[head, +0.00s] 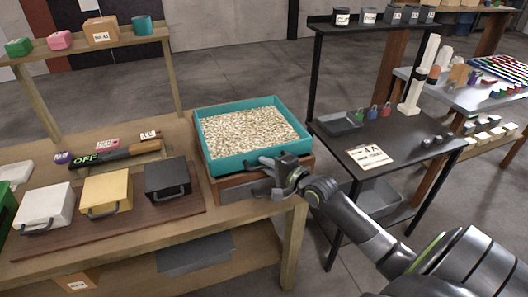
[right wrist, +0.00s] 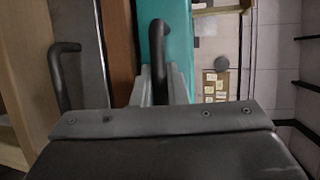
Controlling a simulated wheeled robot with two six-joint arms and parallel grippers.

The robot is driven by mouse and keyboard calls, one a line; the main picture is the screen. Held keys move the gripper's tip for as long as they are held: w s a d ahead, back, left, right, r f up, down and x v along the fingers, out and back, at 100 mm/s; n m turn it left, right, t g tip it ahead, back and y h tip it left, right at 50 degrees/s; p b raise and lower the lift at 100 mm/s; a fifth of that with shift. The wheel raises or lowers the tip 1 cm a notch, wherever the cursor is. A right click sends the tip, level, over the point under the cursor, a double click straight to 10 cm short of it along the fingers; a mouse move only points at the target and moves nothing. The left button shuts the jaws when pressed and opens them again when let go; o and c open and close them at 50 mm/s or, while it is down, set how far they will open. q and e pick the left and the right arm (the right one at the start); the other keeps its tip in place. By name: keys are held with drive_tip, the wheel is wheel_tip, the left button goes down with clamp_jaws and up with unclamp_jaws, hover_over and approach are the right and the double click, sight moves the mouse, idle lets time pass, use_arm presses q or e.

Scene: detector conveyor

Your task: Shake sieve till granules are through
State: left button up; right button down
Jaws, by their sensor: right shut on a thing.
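The sieve is a teal rectangular tray (head: 228,165) full of pale granules (head: 248,131). It sits on a brown and grey box (head: 232,190) at the right end of the wooden bench. My right gripper (head: 268,164) is at the sieve's front side, shut on its dark handle. In the right wrist view the fingers (right wrist: 161,84) close around the dark handle (right wrist: 160,38) beside the teal wall (right wrist: 179,45). Whether granules lie below the sieve is hidden. My left gripper is not in view.
White, yellow and black cases (head: 168,179) stand on a brown board left of the sieve, with a dark wand marked OFF (head: 95,158) behind them. A dark shelf table (head: 410,148) stands close on the right. Floor shows between bench and table.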

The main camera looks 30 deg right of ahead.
drive_tip(key=shift+s, duration=0.3)
drive_tip(key=c, duration=1.5)
unclamp_jaws()
drive_tip(key=shift+o, duration=0.2)
drive_tip(key=p+v, duration=0.6)
drive_tip(key=v, duration=1.1)
drive_tip(key=shift+s+p, duration=0.15)
drive_tip(key=shift+p, duration=0.2)
drive_tip(key=shift+d, duration=0.1)
drive_tip(key=shift+c, duration=0.4)
